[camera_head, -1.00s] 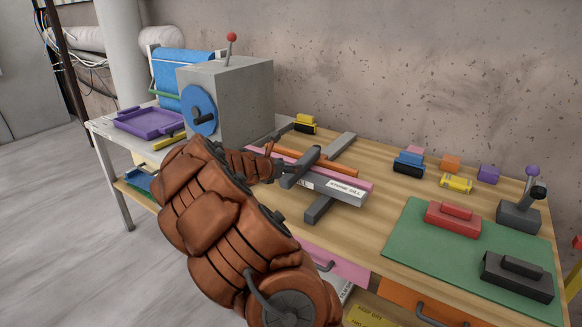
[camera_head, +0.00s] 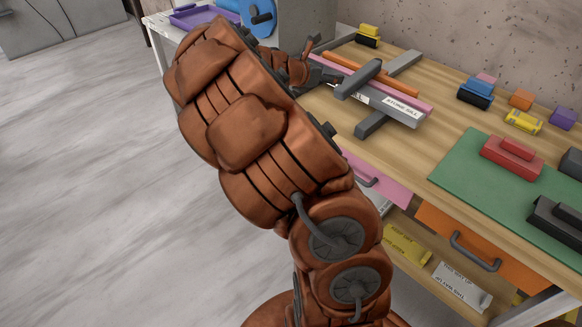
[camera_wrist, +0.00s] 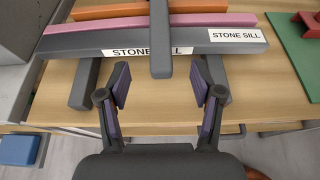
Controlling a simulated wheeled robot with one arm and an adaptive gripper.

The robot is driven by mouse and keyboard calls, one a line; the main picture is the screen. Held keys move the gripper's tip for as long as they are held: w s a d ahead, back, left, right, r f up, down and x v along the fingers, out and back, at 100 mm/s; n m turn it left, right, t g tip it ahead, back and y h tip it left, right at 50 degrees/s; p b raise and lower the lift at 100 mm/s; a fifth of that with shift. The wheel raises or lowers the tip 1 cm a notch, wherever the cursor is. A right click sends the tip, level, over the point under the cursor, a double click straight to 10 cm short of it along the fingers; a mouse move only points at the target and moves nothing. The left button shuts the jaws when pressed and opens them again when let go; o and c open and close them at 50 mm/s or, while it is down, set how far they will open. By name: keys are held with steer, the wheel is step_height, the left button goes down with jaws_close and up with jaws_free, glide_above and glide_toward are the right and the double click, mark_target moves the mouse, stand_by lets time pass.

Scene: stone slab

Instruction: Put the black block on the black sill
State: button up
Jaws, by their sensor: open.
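A dark grey bar-shaped block (camera_head: 358,79) lies crosswise on top of a long grey slab (camera_head: 384,99) labelled "STONE SILL". I cannot tell for sure whether these are the black block and black sill. In the wrist view the block (camera_wrist: 160,38) points toward me, its near end overhanging the slab (camera_wrist: 90,45). My gripper (camera_wrist: 159,78) is open, its fingers on either side of and just short of that near end, with nothing held. In the head view my gripper (camera_head: 322,76) is at the left of the block, partly hidden by my arm.
Pink and orange strips (camera_head: 385,75) lie behind the slab, with grey supports (camera_head: 370,124) beneath. A green mat (camera_head: 470,175) carries a red block (camera_head: 512,154) and a black block (camera_head: 558,217). Small coloured blocks stand along the back. Drawers (camera_head: 458,245) are below the tabletop.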

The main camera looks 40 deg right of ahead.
steer(key=s+a+f+m+y, duration=0.2)
steer(key=s+a+m+y, duration=0.2)
steer(key=s+a, duration=0.5)
steer(key=s+a+f+m+g+y, duration=0.1)
steer(key=s+a+m+y, duration=0.4)
steer(key=a, duration=1.4)
steer(key=s+a+f+m+g+y, duration=0.1)
steer(key=s+a+f+m+y, duration=0.2)
steer(key=s+a+m, duration=0.6)
steer(key=s+a+y, duration=0.1)
steer(key=s+a, duration=0.4)
steer(key=shift+s+a+f, duration=0.15)
steer(key=shift+s+a, duration=0.2)
steer(key=shift+a, duration=0.05)
step_height(320, 180, up, 6)
steer(key=p, duration=0.6)
steer(key=shift+r, duration=0.2)
